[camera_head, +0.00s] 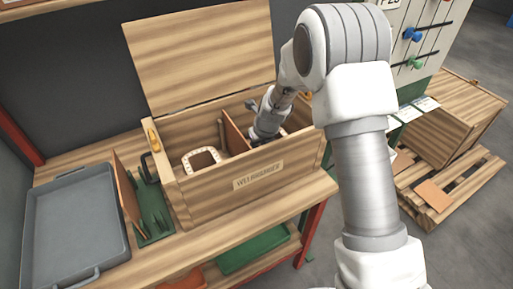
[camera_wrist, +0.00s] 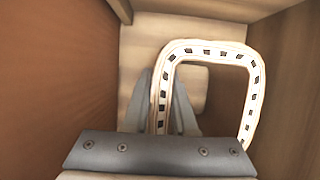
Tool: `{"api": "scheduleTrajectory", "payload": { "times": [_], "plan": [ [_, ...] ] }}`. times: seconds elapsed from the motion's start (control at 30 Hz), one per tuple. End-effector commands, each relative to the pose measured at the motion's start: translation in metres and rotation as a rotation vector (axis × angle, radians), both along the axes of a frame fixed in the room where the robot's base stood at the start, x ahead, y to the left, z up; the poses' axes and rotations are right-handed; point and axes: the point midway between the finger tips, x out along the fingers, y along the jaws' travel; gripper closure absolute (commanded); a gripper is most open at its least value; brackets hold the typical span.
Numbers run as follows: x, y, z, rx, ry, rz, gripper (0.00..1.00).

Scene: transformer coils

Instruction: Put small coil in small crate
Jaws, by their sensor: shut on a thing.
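An open wooden crate (camera_head: 215,187) with a raised lid (camera_head: 200,45) stands on the table, split by a brown divider (camera_head: 235,135). My gripper (camera_head: 262,140) reaches down into its right compartment. In the wrist view my gripper (camera_wrist: 172,108) is shut on one side of a pale rounded-square coil (camera_wrist: 205,48) with dark slots, between the divider (camera_wrist: 50,80) and a wooden wall. Another pale coil (camera_head: 190,166) sits in the left compartment. The held coil is mostly hidden in the head view. I cannot tell its size against the other, or which crate is the small one.
A grey tray (camera_head: 47,195) and a green rack (camera_head: 155,228) with an upright brown board lie left of the crate. A second wooden crate (camera_head: 440,135) stands on a pallet (camera_head: 470,185) at right. A board with coloured knobs (camera_head: 425,35) stands behind my arm.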

Motion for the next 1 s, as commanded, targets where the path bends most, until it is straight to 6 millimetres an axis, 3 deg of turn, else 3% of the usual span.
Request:
{"api": "scheduleTrajectory", "payload": {
  "times": [0.33,0.37,0.5,0.8,1.0],
  "plan": [
    [0.001,0.000,-0.003,0.000,-0.005,0.000,1.00],
    [0.000,0.000,-0.003,0.001,-0.001,0.000,0.70],
    [0.000,0.000,-0.003,0.001,-0.001,0.000,0.45],
    [0.000,0.000,-0.001,0.000,-0.002,0.001,0.45],
    [-0.005,-0.003,0.018,0.000,-0.004,0.000,0.45]
  ]
}}
